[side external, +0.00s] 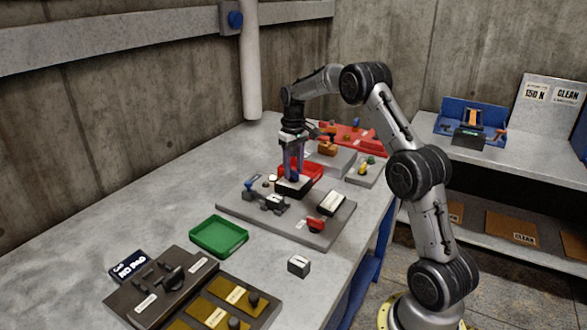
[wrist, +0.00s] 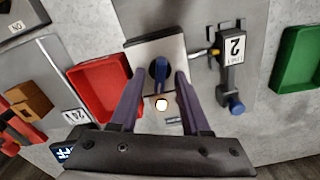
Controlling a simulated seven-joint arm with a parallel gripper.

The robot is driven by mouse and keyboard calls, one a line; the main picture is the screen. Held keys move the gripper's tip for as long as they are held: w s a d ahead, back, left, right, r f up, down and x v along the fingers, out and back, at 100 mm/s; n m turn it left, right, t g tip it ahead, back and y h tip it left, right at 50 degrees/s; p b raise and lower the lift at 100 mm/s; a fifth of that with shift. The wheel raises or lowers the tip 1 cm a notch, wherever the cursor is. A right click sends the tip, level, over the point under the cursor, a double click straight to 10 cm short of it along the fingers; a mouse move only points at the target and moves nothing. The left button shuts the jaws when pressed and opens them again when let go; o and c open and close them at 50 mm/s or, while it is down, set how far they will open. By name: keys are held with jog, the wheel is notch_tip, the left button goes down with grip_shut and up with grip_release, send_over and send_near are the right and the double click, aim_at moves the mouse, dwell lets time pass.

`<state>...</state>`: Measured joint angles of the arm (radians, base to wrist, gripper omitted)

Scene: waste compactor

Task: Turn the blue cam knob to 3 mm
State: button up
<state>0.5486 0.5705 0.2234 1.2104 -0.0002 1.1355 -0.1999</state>
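A blue knob (wrist: 159,71) sits on a pale plate (wrist: 143,52) in the wrist view, with a narrow raised grip across its top. I cannot read any scale or mm marks around it. My gripper (wrist: 160,74) points down at this knob, with one purple finger on each side and a visible gap to both. In the side view my gripper (side external: 293,174) is low over the dark block with a white front (side external: 293,188), and its fingers mostly hide the knob. I cannot tell how far the fingertips are above the plate.
A small lit lamp (wrist: 161,104) is beside the knob. A dark lever fixture labelled 2 (wrist: 231,62) with a blue end stands to the right. A red tray (wrist: 103,88) is on the left, a green tray (side external: 219,236) nearer the table front.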

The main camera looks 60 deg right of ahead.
aim_at(294, 171)
notch_tip(294, 171, up, 14)
dwell(0.7)
jog(key=shift+f, duration=0.15)
